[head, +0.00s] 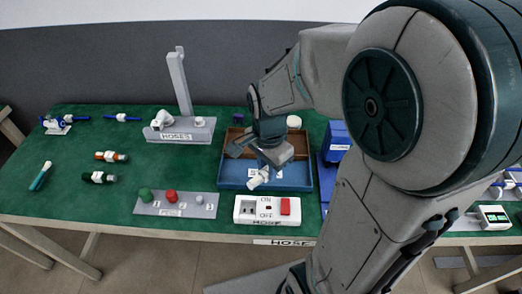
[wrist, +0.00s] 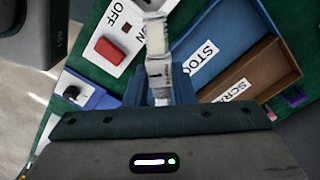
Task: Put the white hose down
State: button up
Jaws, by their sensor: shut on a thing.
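My gripper (head: 268,163) is shut on the white hose (head: 257,181), a short white piece that hangs below the fingers near the front of the two-part tray. The hose also shows in the wrist view (wrist: 157,38), between the fingers (wrist: 160,78) and reaching toward the top edge. The tray has a blue compartment (wrist: 222,42) labelled STOCK and a brown compartment (wrist: 262,75) labelled SCRAP. In the head view the hose overlaps the blue front part (head: 234,178); its height above it is unclear. My arm hides part of the tray.
A white switch box (head: 267,210) with a red button stands in front of the tray. A grey plate (head: 176,205) with coloured knobs is left of it. A grey HOSES stand (head: 182,131) with a tall post is at back left. Green mat is clear between.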

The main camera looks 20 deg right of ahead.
jog(key=w+f, duration=0.1)
jog(key=w, duration=0.1)
jog(key=w+d+f, duration=0.1)
jog(key=w+f, duration=0.1)
jog(key=w, duration=0.1)
jog(key=w+d+f, duration=0.1)
jog(key=w, duration=0.1)
jog(key=shift+w+d+f, duration=0.1)
jog(key=shift+w+f, duration=0.05)
jog(key=shift+f, duration=2.2)
jog(key=shift+f, duration=0.1)
jog(key=shift+f+b, duration=0.15)
jog(key=shift+b, duration=0.15)
jog(key=o, duration=1)
